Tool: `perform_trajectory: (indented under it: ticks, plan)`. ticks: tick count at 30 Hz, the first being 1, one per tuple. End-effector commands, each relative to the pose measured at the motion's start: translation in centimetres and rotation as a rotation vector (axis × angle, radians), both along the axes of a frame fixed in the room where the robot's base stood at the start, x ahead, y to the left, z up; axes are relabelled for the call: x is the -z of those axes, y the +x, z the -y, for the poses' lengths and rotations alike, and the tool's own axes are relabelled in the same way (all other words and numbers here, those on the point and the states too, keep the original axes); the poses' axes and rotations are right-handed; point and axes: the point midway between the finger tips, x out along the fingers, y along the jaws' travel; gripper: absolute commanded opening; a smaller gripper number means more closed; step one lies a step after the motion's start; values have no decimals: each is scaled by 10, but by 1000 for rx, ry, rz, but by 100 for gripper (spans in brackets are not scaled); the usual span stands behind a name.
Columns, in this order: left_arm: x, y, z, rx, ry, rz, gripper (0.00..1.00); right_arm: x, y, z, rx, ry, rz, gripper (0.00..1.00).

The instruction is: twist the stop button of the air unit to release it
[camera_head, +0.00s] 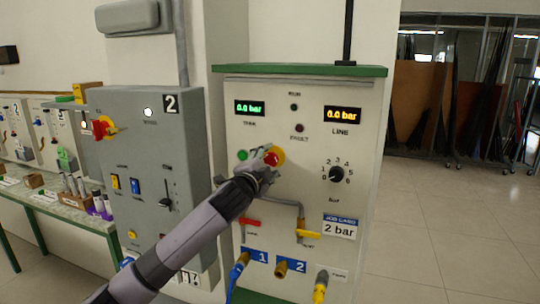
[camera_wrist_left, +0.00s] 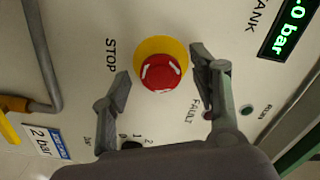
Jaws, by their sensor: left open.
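The air unit (camera_head: 315,240) is a pale panel with a green top edge. Its red stop button (camera_head: 271,160) sits on a round yellow plate. In the left wrist view the red stop button (camera_wrist_left: 160,73) with white marks lies between my fingers, beside the word STOP. My left gripper (camera_head: 266,163) is at the button and partly covers it in the head view. The left wrist view shows its two fingers (camera_wrist_left: 160,65) open, one on each side of the button, with visible gaps. How deep the fingertips reach is unclear. My right gripper is not in view.
The panel's displays (camera_head: 250,108) read 0.0 bar. A selector knob (camera_head: 336,174) is to the right of the button. A bent pipe with a yellow lever (camera_head: 308,234) and a red lever (camera_head: 250,222) are below. A grey control box (camera_head: 150,180) stands at left.

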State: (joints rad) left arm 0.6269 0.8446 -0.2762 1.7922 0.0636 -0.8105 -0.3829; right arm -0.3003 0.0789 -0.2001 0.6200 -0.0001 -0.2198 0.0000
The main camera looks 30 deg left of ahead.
Motion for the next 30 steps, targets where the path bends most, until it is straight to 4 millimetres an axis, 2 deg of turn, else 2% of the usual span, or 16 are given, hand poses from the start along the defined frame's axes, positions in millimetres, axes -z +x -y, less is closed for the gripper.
perform_trajectory:
  ticks: [6,16,30]
  plan:
    - [-1,15,-3,1,-1,1,56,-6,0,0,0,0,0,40]
    - [0,17,-3,1,-1,1,55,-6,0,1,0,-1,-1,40]
    - [0,17,-4,1,-1,1,24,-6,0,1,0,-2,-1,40]
